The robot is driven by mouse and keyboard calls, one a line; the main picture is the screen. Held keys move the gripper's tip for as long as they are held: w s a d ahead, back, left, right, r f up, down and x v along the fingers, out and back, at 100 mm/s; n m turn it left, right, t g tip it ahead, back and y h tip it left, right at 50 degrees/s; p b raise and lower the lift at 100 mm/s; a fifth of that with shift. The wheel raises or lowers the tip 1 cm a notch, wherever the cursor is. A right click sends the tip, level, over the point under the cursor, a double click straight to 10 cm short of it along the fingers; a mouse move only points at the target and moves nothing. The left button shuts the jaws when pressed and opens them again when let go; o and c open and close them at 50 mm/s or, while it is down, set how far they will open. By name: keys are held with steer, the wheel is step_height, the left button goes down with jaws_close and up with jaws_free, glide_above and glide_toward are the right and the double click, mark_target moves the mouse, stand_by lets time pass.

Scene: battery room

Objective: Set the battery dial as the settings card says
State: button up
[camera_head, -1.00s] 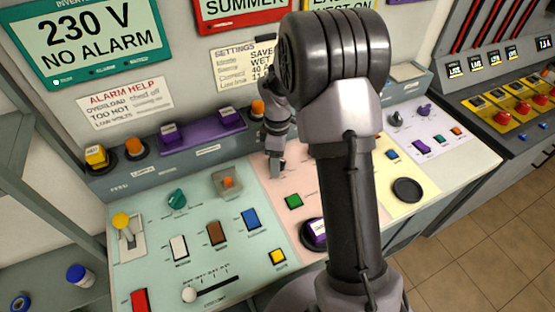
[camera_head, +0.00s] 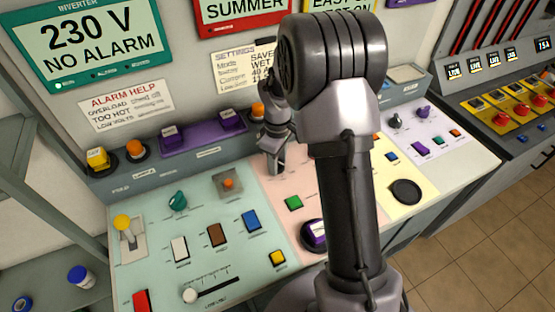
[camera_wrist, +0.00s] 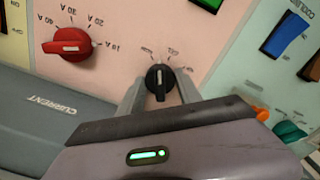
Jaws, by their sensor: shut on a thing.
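The settings card (camera_head: 232,72) is on the back panel, partly hidden by my arm; its visible lines read SAVE, WET and 40 A. The black battery dial (camera_wrist: 158,82) sits on the pink panel, with its white line about upright in the wrist view. Small labels stand around it; one seems to read GEL, the others are hard to read. My gripper (camera_wrist: 159,88) is shut on this dial, one finger on each side. In the head view my gripper (camera_head: 275,164) reaches down to the pink panel, and the dial is hidden there.
A red current dial (camera_wrist: 68,44) marked 10 A to 40 A is left of the black dial in the wrist view. A teal knob (camera_head: 177,201) is on the green panel.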

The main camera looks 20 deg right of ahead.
steer(key=m, duration=0.3)
steer(key=shift+m, duration=0.4)
steer(key=m, duration=0.3)
steer(key=shift+m, duration=0.3)
steer(key=m, duration=0.6)
steer(key=shift+m, duration=0.3)
steer(key=o, duration=1.4)
steer(key=shift+c, duration=0.2)
step_height(320, 180, up, 17)
steer(key=p, duration=0.5)
steer(key=shift+r, duration=0.2)
steer(key=shift+a, duration=0.1)
